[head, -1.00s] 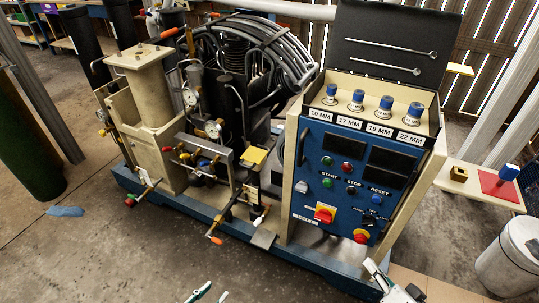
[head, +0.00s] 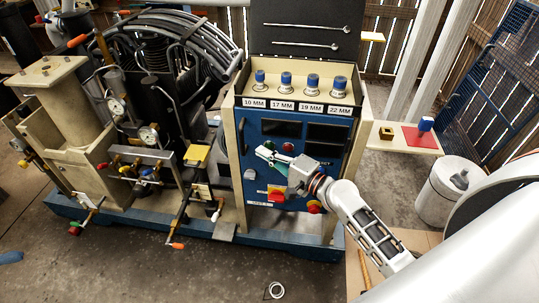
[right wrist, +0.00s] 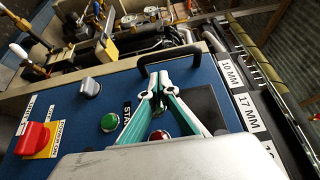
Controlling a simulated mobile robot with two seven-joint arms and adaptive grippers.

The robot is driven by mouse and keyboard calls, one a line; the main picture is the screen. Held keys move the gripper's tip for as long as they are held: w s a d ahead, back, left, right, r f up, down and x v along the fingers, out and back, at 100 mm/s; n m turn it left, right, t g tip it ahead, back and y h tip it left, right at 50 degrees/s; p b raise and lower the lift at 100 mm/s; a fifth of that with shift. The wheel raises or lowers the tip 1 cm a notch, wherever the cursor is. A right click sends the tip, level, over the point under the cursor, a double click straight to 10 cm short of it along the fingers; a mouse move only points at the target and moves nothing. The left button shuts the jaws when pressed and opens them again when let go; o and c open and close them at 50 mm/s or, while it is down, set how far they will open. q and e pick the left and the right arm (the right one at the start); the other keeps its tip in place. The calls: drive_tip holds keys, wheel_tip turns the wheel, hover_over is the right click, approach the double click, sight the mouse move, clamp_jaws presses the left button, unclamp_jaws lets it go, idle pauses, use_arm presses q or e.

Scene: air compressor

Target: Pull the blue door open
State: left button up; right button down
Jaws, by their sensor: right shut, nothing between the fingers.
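The blue door (head: 262,128) is the front panel of the control cabinet, with buttons and dark displays on it. It looks shut. Its black bar handle (head: 242,136) is upright on the door's left side in the head view; it also shows in the right wrist view (right wrist: 168,58). My right gripper (head: 261,151) is in front of the door, just right of the handle. In the right wrist view its green and white fingers (right wrist: 155,78) are together and empty, with the tips close to the handle. I cannot tell whether they touch it. My left gripper is out of view.
A red and yellow rotary switch (head: 277,194) is below my right gripper. Sockets (head: 286,80) stand in the tray above the door. Compressor pipes and valves (head: 150,165) fill the left. A small side table (head: 400,143) and white bin (head: 445,195) stand right.

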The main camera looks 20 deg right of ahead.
sight(252, 146)
drive_tip(key=shift+p+x, duration=0.3)
drive_tip(key=shift+x, duration=2.25)
